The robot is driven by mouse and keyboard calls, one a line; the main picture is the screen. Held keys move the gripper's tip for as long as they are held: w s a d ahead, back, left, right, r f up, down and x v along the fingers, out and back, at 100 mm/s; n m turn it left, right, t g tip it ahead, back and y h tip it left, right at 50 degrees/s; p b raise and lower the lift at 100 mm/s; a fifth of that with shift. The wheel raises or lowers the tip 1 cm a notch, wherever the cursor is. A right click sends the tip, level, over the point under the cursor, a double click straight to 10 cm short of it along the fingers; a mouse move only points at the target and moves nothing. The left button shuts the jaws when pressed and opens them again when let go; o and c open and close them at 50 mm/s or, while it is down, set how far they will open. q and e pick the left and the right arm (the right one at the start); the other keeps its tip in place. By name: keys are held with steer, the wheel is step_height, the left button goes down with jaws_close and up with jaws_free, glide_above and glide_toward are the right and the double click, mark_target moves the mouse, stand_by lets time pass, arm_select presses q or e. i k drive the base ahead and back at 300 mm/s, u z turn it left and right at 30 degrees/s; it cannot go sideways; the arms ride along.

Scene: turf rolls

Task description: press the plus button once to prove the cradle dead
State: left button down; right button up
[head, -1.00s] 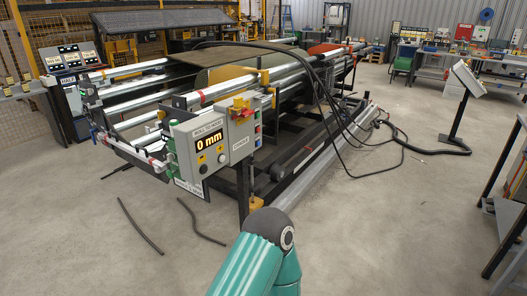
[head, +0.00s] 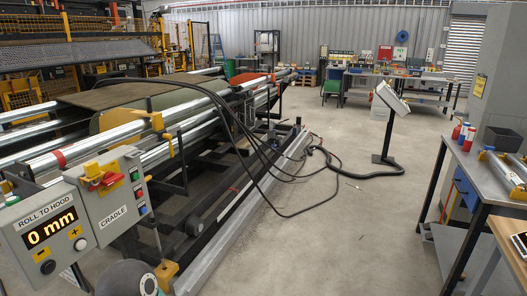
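The roll-to-hood panel (head: 45,226) stands at the lower left and its display reads 0 mm. A yellow plus label (head: 75,232) sits above a pale round plus button (head: 80,244); a yellow minus label (head: 39,257) sits above a dark button (head: 47,267). Right beside it is the grey cradle box (head: 112,204) with a red switch on yellow (head: 104,178) and several coloured buttons on its side. The cradle (head: 180,150) with its shiny rollers runs back behind them. Neither gripper is in view; only a dark joint of my arm shows at the bottom.
Black cables (head: 265,150) loop off the cradle onto the floor. A slanted console on a post (head: 389,115) stands beyond. A metal workbench (head: 480,175) with red bottles is at right. Open concrete floor (head: 345,225) lies between.

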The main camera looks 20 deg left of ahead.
mark_target(81, 245)
steer(key=u, duration=0.4)
steer(key=i, duration=1.05)
steer(key=u, duration=0.6)
steer(key=k, duration=0.85)
steer(key=u, duration=0.2)
steer(key=i, duration=0.9)
steer(key=z, duration=0.05)
